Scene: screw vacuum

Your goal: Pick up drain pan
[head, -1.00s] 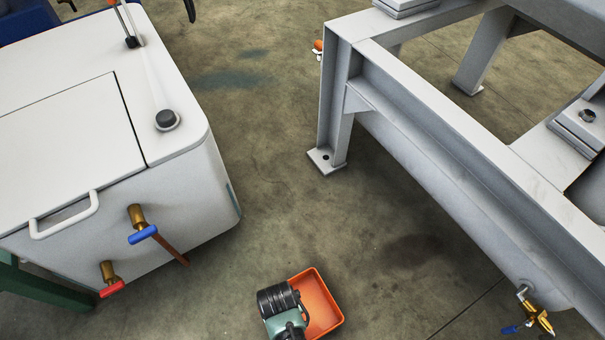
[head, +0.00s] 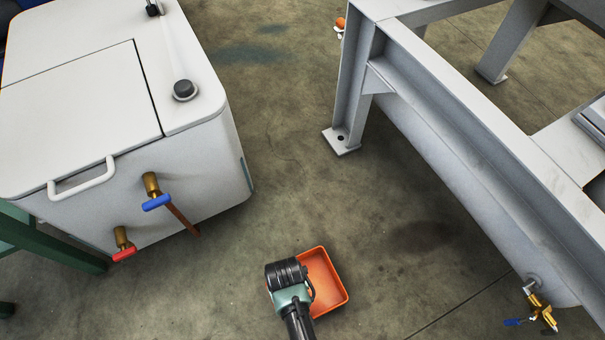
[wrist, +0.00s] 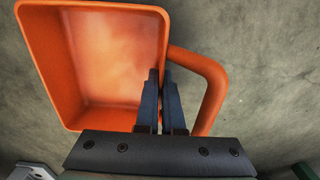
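The drain pan (head: 328,280) is an orange, shallow rectangular tray near the bottom middle of the head view. In the wrist view the pan (wrist: 108,55) fills the upper left, its inside facing the camera, with a looped orange handle (wrist: 215,85) on its right side. My gripper (wrist: 161,78) is at the pan's handle side, its two dark fingers close together with the pan's side wall between them. In the head view my wrist covers the pan's left part and hides the fingers. I cannot tell whether the pan is clear of the floor.
A white cabinet (head: 90,100) with a blue-handled valve (head: 156,202) and a red-handled valve (head: 124,253) stands at left. A grey steel frame (head: 440,90) stands at right, with a brass valve (head: 540,310) low down. The concrete floor (head: 270,150) between them is clear.

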